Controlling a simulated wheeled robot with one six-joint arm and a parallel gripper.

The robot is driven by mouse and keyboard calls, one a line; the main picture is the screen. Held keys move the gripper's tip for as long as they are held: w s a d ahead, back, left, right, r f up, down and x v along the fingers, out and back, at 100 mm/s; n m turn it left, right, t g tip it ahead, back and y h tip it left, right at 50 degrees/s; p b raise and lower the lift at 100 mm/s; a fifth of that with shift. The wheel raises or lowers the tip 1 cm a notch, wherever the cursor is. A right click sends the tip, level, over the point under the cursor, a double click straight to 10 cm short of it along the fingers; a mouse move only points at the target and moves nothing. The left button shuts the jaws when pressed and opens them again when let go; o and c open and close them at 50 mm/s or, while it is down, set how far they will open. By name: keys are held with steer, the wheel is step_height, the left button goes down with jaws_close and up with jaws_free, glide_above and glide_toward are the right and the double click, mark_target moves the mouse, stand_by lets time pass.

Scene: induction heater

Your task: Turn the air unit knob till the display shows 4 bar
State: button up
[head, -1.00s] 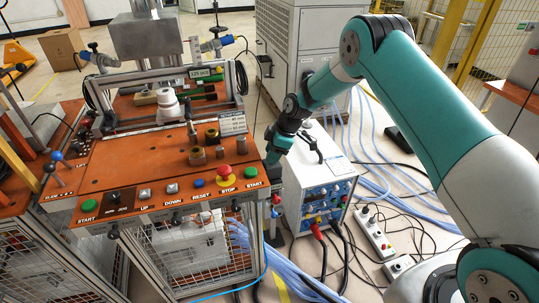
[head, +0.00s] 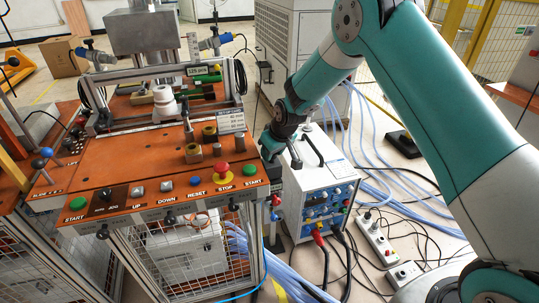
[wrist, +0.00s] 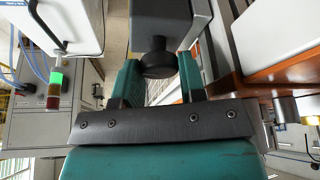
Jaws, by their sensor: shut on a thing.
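A round black knob (wrist: 157,62) sits under a grey body (wrist: 172,14) in the wrist view. My gripper (wrist: 158,74) has one teal finger on each side of this knob and is shut on it. In the head view my gripper (head: 269,152) is at the right edge of the orange bench, beside the white power box. The knob is hidden there behind my gripper and the bench edge. I cannot make out a pressure display or a reading in either view.
The orange bench (head: 120,165) carries a button row and several metal parts. The white power box (head: 318,185) stands close right of my gripper, with cables (head: 335,250) on the floor. A stack light (wrist: 55,88) shows green at left in the wrist view.

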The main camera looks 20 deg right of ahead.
steer(key=m+h+b, duration=0.1)
steer(key=m+h, duration=0.1)
steer(key=m, duration=0.3)
steer(key=shift+s+f, duration=0.1)
steer(key=shift+s, duration=0.05)
steer(key=shift+m, duration=0.4)
steer(key=o, duration=0.9)
steer(key=shift+r, duration=0.2)
